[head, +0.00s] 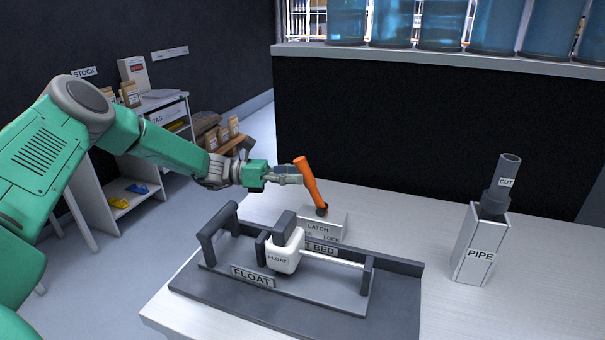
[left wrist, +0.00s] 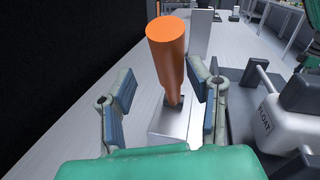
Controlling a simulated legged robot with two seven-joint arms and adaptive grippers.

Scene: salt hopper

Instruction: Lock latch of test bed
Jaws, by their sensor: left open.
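The latch (head: 320,225) is a grey block behind the test bed, with an orange lever (head: 308,182) standing up from it. The lever leans to the left in the head view. The test bed (head: 392,310) is a dark grey base with a rail and a white float (head: 285,257). My left gripper (head: 298,178) is at the upper part of the lever. In the left wrist view my left gripper (left wrist: 165,100) is open, with the orange lever (left wrist: 168,50) between its fingers and a gap on both sides. My right gripper is not in view.
A pipe holder (head: 478,250) with a grey pipe (head: 503,178) stands on the table at the right. A black partition (head: 420,130) rises behind the table. Shelves (head: 160,110) with boxes stand at the back left. The table between latch and pipe holder is clear.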

